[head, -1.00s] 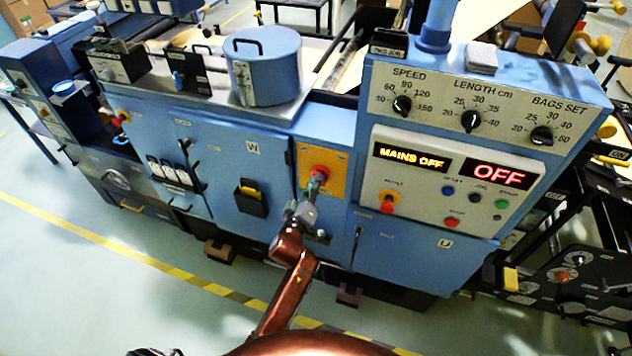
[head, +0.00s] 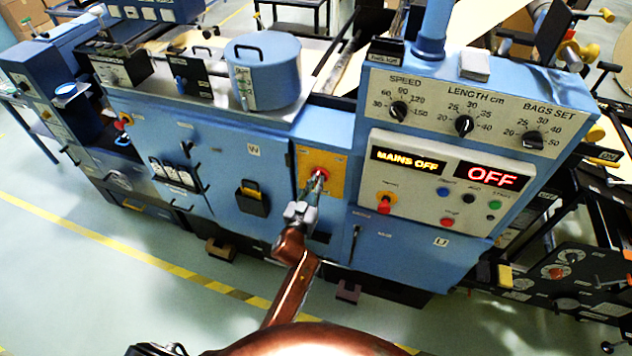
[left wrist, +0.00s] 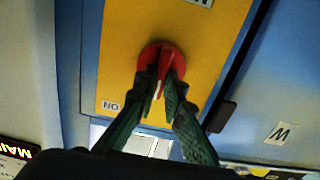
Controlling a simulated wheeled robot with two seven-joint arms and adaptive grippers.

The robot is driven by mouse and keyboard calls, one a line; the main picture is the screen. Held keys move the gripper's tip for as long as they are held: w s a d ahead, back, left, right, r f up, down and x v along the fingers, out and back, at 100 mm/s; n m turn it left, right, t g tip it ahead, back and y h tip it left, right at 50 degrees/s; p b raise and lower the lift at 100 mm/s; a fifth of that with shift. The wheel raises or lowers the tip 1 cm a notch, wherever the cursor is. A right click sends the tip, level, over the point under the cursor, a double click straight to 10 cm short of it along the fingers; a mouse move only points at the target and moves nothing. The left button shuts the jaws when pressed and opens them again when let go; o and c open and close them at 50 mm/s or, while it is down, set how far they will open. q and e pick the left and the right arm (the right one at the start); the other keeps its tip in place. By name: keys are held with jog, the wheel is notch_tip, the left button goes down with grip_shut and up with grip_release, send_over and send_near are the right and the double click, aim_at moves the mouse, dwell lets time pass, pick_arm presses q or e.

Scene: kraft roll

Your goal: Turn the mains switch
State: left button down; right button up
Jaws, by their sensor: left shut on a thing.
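The mains switch is a red knob (head: 321,172) on a yellow plate (head: 311,185) on the front of the blue machine. In the left wrist view the red knob (left wrist: 163,62) shows on its yellow plate (left wrist: 120,60), with a pale mark on its grip. My left gripper (head: 316,182) reaches up to it from below, and in the left wrist view its two fingers (left wrist: 163,85) are closed on either side of the knob's grip. A display (head: 409,159) on the panel reads "MAINS OFF". My right gripper does not show.
The control panel (head: 440,185) with a red "OFF" display (head: 493,176) and several buttons stands to the right of the switch. Speed, length and bag dials (head: 464,125) sit above it. A black holder (head: 252,200) is on the door to the left. Open floor lies in front.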

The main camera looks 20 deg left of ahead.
pick_arm(q)
jog(key=m, duration=0.8)
jog(key=shift+d+m, duration=0.2)
jog(key=shift+m, duration=0.2)
dwell(0.4)
jog(key=c, duration=2)
grip_release()
jog(key=s, duration=1.2)
jog(key=shift+a, duration=0.2)
